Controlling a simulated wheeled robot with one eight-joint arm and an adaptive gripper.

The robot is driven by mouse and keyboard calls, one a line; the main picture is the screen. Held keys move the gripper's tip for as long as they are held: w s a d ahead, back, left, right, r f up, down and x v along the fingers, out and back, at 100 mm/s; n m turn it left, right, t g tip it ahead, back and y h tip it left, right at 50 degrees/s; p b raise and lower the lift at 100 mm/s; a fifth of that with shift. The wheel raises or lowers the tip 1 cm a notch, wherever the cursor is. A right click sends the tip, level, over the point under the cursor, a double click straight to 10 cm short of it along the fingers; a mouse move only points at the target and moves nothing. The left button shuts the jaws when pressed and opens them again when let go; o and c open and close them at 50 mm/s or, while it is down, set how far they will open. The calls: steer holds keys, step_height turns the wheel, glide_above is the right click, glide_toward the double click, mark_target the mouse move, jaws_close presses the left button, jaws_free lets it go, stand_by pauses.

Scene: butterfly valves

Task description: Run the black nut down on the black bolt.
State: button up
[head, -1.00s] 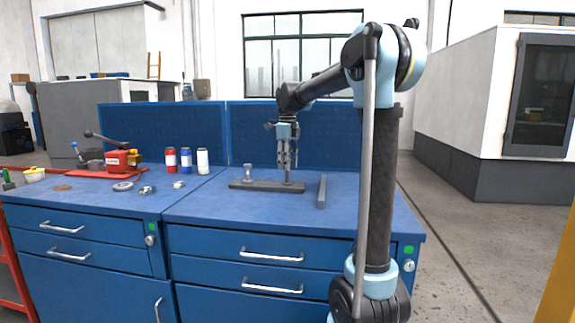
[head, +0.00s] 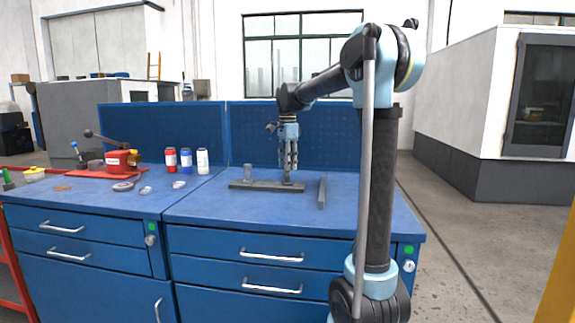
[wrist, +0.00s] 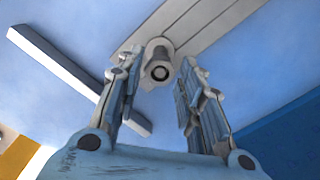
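A dark upright bolt (head: 287,179) stands near the right end of a grey base bar (head: 239,186) on the blue bench. In the wrist view its round end (wrist: 160,69) faces the camera, with a dark ring around a lighter centre. I cannot tell nut from bolt there. My gripper (head: 289,168) points down just above the bolt in the head view. In the wrist view my gripper (wrist: 157,64) is open, one finger on each side of the bolt's end, with visible gaps and no clear contact.
A lighter short post (head: 248,172) stands on the bar's left end. A loose grey bar (head: 322,192) lies to the right and shows in the wrist view (wrist: 75,75). Bottles (head: 186,161) and a red tool (head: 118,161) stand left. A blue back panel (head: 255,135) rises behind.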

steer(key=n, duration=0.7)
jaws_close()
